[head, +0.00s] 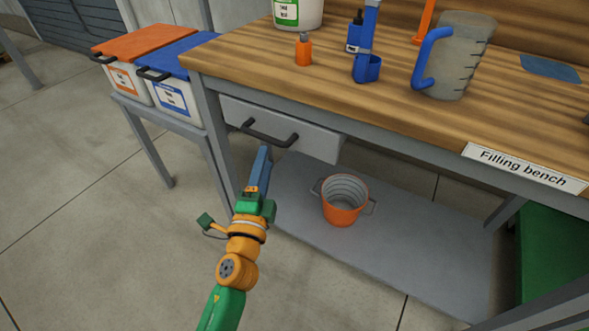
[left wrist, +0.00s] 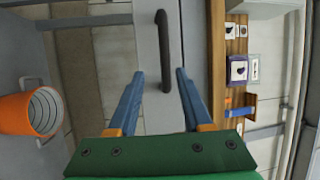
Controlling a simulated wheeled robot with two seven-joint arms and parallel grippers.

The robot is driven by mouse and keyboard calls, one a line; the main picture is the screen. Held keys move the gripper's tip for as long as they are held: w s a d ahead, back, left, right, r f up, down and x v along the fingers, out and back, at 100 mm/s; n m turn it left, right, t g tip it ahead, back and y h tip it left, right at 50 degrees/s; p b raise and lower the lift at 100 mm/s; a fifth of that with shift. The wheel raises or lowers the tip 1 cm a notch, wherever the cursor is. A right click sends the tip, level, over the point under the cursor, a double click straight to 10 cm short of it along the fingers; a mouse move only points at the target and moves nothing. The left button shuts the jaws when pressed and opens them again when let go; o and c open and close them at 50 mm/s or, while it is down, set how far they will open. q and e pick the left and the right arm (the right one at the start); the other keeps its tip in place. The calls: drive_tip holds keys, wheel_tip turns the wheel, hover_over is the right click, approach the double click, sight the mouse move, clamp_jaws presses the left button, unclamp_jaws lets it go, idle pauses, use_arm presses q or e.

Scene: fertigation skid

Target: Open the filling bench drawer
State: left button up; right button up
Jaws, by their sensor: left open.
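The drawer (head: 315,141) has a grey front with a dark bar handle (head: 268,134). It hangs under the left end of the wooden-topped filling bench (head: 400,131) and looks shut. My left gripper (head: 265,150) is at the handle, its fingertips just below and in front of it in the head view. In the left wrist view the two blue fingers (left wrist: 159,72) are spread apart, and the handle (left wrist: 166,55) shows between their tips. The fingers are not closed on it; I cannot tell how deep it sits between them. My right gripper is not in view.
An orange bucket (head: 344,207) stands on the bench's lower shelf (head: 420,258). A jug (head: 457,60), a blue holder (head: 366,50) and an orange bottle (head: 303,51) stand on top. Lidded bins (head: 178,98) are to the left. The floor in front is clear.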

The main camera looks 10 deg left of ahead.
sight(265, 135)
use_arm(q)
drive_tip(key=shift+w+a+r+p, duration=0.3)
drive_tip(key=shift+w+r, duration=0.1)
drive_tip(key=shift+w, duration=0.15)
drive_tip(key=shift+w+a+r+p, duration=0.2)
drive_tip(key=shift+w+r+p, duration=0.15)
drive_tip(key=shift+w, duration=0.2)
drive_tip(key=w, duration=0.4)
drive_tip(key=shift+w+a+r, duration=0.15)
drive_tip(key=shift+w+a, duration=0.05)
drive_tip(key=shift+w, duration=0.05)
clamp_jaws()
